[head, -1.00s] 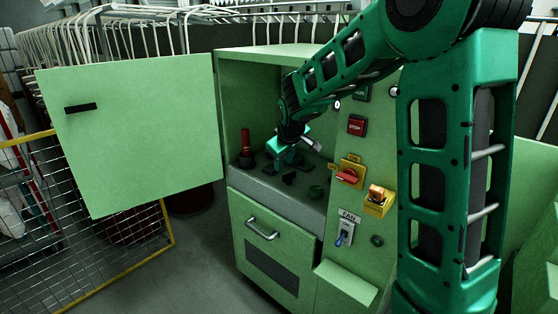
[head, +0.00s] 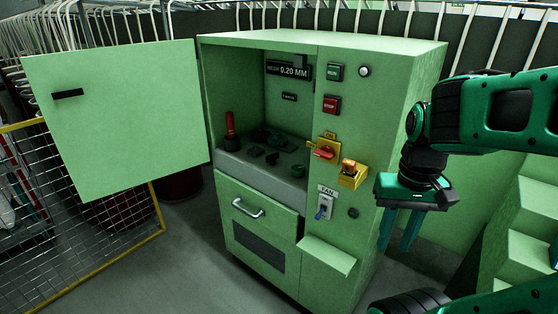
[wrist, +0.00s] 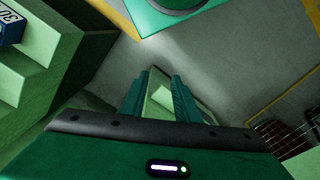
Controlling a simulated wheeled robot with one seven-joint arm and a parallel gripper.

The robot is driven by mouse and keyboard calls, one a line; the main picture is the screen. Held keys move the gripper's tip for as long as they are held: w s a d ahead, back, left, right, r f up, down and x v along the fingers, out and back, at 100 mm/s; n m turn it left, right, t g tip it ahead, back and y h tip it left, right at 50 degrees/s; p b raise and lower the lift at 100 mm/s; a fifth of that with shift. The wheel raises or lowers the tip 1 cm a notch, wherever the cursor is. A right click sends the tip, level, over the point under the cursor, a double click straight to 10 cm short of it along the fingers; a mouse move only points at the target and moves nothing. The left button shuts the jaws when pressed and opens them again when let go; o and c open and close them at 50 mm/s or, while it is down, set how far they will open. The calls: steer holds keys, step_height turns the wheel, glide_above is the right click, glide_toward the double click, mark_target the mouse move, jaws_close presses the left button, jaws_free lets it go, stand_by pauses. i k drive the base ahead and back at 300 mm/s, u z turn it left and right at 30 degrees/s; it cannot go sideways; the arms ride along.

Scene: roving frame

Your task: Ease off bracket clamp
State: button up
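In the head view, the open bay of the green machine (head: 230,95) holds a red upright handle (head: 230,124) on a dark base at the left of its grey deck (head: 262,176). This looks like the clamp lever, but I cannot be sure. Dark small parts (head: 272,155) lie in the middle of the deck, their shapes hard to make out. A green round part (head: 298,171) sits at its front right. My gripper (head: 396,244) is outside, right of the machine, pointing down with its fingers apart and empty. Its fingers (wrist: 158,92) also show in the wrist view.
The machine's door (head: 125,120) is swung open to the left. Its panel has a green button (head: 334,72), a red stop button (head: 332,105), a red rotary switch (head: 324,153) and a fan switch (head: 322,212). Green steps (head: 525,240) stand at the right.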

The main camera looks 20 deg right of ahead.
mark_target(271, 158)
steer(key=z, duration=0.1)
steer(key=k, duration=0.3)
steer(key=u, duration=0.75)
steer(key=i, duration=1.7)
steer(key=z, duration=0.5)
